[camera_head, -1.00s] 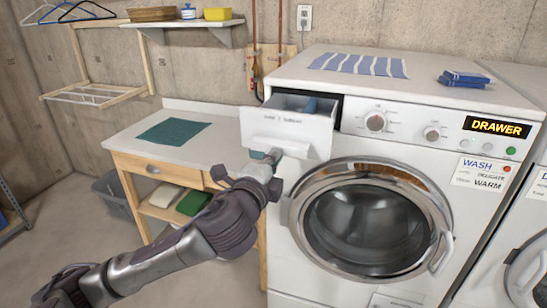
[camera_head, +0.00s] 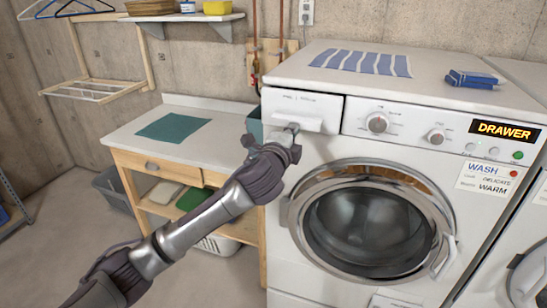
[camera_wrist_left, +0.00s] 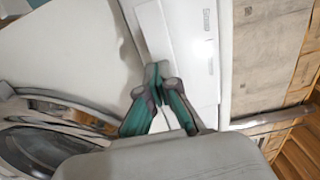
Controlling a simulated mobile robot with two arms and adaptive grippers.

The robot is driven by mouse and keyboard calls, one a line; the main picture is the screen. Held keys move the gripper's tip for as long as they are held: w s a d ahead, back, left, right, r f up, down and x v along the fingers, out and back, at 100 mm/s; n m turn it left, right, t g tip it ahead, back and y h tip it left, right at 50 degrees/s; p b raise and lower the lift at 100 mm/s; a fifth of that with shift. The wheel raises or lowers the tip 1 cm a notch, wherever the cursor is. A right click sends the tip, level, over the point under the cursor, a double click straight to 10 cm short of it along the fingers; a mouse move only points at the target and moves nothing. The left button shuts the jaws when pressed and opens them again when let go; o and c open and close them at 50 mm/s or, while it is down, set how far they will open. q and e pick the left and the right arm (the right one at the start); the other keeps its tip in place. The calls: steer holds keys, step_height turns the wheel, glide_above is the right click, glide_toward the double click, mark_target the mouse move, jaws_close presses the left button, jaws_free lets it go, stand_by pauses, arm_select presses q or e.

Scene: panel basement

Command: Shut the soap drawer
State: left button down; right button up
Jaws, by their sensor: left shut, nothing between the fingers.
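The white soap drawer (camera_head: 302,106) is at the upper left of the washing machine (camera_head: 366,130). Its front looks about level with the control panel, and no open tray shows. My left gripper (camera_head: 291,128) is shut and empty, with its tips at the lower part of the drawer front. In the left wrist view the shut fingertips (camera_wrist_left: 156,75) are against or very close to the white drawer front (camera_wrist_left: 188,45); I cannot tell if they touch. My right gripper is not in view.
The machine's round door (camera_head: 365,218) is below the drawer, with its handle at the right. A wooden side table (camera_head: 180,170) with a teal cloth (camera_head: 174,127) stands at the left. A second machine (camera_head: 528,270) is at the right edge.

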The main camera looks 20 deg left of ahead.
arm_select(q)
steer(key=shift+w+r, duration=0.25)
steer(key=shift+w, duration=0.75)
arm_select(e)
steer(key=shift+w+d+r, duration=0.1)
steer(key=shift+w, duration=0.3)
arm_select(q)
steer(key=shift+a+r, duration=0.1)
steer(key=shift+r, duration=0.05)
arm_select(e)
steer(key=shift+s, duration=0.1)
